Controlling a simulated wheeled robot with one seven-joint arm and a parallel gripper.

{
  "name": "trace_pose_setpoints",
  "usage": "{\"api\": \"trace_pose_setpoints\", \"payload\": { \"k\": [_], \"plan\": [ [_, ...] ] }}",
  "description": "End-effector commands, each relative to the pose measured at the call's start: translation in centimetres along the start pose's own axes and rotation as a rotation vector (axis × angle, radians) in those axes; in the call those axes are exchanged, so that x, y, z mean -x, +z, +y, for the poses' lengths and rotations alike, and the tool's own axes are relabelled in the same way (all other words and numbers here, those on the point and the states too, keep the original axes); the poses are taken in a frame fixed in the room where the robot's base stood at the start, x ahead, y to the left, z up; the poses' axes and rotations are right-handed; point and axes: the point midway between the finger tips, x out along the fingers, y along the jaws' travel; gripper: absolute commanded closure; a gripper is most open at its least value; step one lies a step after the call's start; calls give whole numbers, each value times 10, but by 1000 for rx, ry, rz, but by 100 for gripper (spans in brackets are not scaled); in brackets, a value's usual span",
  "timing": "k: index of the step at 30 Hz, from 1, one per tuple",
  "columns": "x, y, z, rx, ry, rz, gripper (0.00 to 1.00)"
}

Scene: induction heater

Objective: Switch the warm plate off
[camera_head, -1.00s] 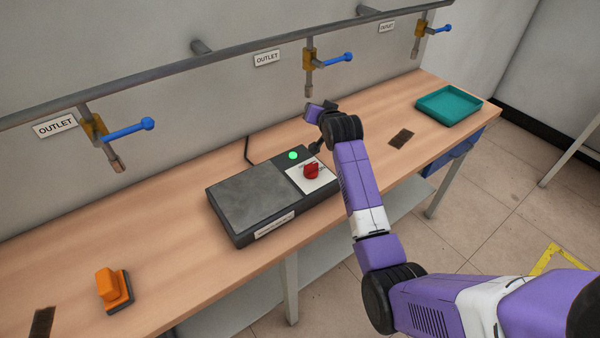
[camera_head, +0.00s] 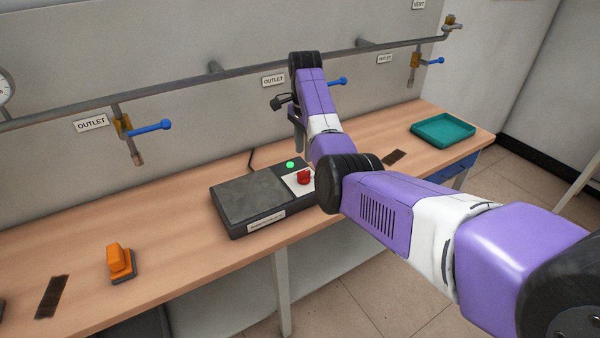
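The warm plate (camera_head: 255,202) is a dark flat box with a grey top, standing on the wooden bench. A red knob (camera_head: 304,177) sits on a white panel at its right end, partly beside my arm. A green light (camera_head: 290,165) glows behind the knob. My gripper (camera_head: 281,102) is raised above and behind the warm plate, near the wall pipe and apart from the knob. It is small and partly hidden by my arm, so its opening cannot be made out.
A pipe (camera_head: 190,82) with blue-handled outlet taps (camera_head: 150,127) runs along the wall above the bench (camera_head: 190,255). An orange-handled object (camera_head: 119,260) stands at the left. A teal tray (camera_head: 443,129) is at the right end. The bench left of the warm plate is mostly clear.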

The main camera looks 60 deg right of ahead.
Motion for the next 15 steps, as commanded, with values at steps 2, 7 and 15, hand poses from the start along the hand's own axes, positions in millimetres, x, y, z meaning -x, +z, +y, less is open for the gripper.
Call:
{"api": "trace_pose_setpoints", "payload": {
  "k": [2, 7, 15],
  "plan": [
    [-5, 0, 0, -12, 2, 0, 62],
    [-27, 0, 1, -12, 3, -1, 62],
    [-65, 0, 0, -10, -1, 1, 62]
  ]
}}
